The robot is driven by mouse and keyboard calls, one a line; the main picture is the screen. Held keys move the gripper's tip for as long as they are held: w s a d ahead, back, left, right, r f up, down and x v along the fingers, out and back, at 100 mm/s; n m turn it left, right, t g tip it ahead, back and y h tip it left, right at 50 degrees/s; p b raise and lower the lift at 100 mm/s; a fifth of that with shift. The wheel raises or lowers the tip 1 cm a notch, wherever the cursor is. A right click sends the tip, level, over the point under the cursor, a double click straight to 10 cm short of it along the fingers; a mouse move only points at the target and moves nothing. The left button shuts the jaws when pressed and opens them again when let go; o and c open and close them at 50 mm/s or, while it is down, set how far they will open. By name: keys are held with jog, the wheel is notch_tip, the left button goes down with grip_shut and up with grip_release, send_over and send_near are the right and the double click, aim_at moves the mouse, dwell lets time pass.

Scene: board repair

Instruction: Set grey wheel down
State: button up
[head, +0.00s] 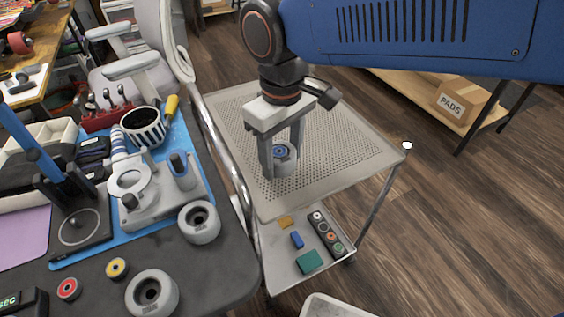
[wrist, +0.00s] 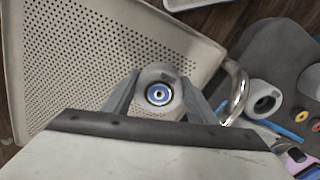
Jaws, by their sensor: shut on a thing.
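A grey wheel with a blue bearing in its centre (head: 286,161) is between the fingers of my gripper (head: 281,166), over the perforated top shelf of the metal cart (head: 340,140). In the wrist view the wheel (wrist: 158,92) sits between both fingertips, its blue-centred face towards the camera. My gripper is shut on it. The wheel is at or just above the shelf; I cannot tell whether it touches. The shelf around it is bare.
Two other grey wheels, one near the blue mat (head: 199,222) and one at the bench's front (head: 151,293), stand on the dark workbench. Red (head: 67,288) and yellow (head: 117,268) bearings lie nearby. The cart's rail (head: 222,150) runs between bench and shelf. Small parts lie on the lower shelf (head: 285,262).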

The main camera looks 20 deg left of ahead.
jog(key=shift+f, duration=1.3)
jog(key=shift+f, duration=0.15)
jog(key=o, duration=1.2)
jog(key=shift+c, duration=0.2)
notch_tip(320, 180, up, 12)
jog(key=shift+r, duration=0.15)
